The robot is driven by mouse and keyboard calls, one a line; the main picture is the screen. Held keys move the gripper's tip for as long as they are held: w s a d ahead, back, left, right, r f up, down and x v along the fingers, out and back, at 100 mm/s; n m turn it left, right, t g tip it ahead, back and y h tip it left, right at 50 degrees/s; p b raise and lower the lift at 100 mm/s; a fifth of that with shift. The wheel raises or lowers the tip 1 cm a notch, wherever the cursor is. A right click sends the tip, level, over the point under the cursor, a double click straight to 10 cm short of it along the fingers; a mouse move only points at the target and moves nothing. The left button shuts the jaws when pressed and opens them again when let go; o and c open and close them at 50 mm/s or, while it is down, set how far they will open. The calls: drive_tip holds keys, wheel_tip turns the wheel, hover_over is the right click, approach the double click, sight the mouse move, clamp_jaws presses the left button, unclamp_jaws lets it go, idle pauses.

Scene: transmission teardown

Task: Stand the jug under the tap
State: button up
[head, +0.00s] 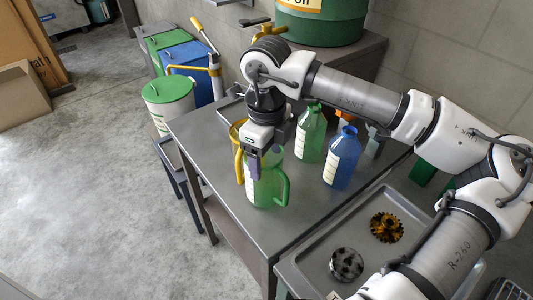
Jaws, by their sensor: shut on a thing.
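The green see-through jug (268,188) has a pale label and a green handle on its right side. It is upright over the near part of the metal bench; I cannot tell whether its base touches the top. My gripper (254,172) points down and is shut on the jug at its upper left side, hiding part of its rim. The tap (262,30) is yellow with a dark handle and sits low on the green drum (320,22), behind the jug and beyond my arm.
A green bottle (310,135) and a blue bottle (342,158) stand right of the jug. A yellow object (239,165) is close on its left, partly hidden. A tray (318,262) with gears lies at front right. Colored bins (168,100) stand left of the bench.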

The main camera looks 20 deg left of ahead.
drive_tip(key=shift+f, duration=0.4)
drive_tip(key=shift+f+b, duration=0.25)
drive_tip(key=shift+b, duration=0.1)
drive_tip(key=o, duration=1.2)
drive_tip(key=shift+r, duration=0.1)
drive_tip(key=shift+o, duration=0.3)
drive_tip(key=shift+r, duration=0.15)
